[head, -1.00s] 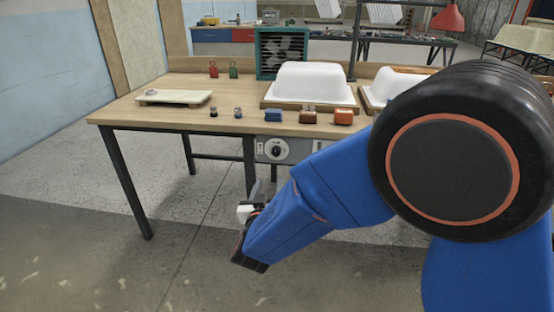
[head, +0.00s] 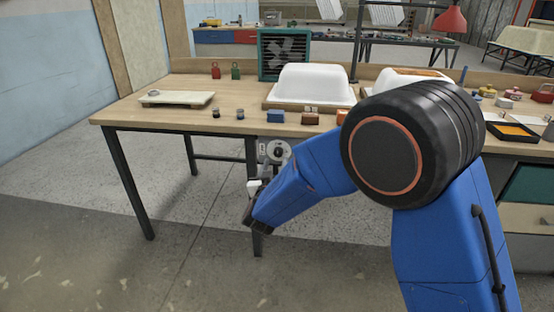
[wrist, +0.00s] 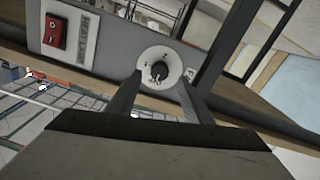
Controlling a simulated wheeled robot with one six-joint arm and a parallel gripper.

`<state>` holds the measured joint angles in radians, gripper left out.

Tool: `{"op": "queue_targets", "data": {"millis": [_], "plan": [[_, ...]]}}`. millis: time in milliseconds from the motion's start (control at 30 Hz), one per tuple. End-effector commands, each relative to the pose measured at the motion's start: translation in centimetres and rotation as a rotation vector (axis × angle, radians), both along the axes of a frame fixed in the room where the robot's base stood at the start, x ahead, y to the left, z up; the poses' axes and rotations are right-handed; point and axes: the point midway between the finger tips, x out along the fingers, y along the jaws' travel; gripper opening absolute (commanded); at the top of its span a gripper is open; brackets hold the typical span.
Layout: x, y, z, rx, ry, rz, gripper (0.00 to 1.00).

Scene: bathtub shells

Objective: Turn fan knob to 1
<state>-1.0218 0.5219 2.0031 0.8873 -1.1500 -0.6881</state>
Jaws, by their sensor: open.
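The fan knob (head: 278,151) is dark, on a round pale dial on a grey control panel under the table's front edge. In the wrist view the dial and knob (wrist: 158,72) show clearly, with small marks around the rim too small to read. My gripper (wrist: 160,80) is open, its two fingers reaching toward the dial, one on each side of the knob in the picture. I cannot tell whether they touch it. In the head view my gripper (head: 268,170) is just below the panel and partly covers it. The teal fan (head: 284,53) stands at the table's back.
A red switch (wrist: 55,32) sits on the same panel. The wooden table (head: 180,110) above carries white tub shells (head: 314,84), a pale board (head: 175,98) and several small coloured blocks along its front edge. Table legs stand left of my arm; open floor lies in front.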

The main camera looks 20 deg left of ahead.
Motion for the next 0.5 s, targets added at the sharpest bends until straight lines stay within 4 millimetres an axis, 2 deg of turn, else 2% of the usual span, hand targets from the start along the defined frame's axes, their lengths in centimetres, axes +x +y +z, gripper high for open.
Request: {"op": "queue_targets", "data": {"millis": [100, 200, 500], "plan": [[1.9, 0.4, -0.1, -0.001, -0.001, -0.002, 0.46], [3.0, 0.7, 0.0, 0.000, 0.000, -0.001, 0.46], [4.3, 1.0, 0.0, -0.001, 0.000, 0.000, 0.46]]}}
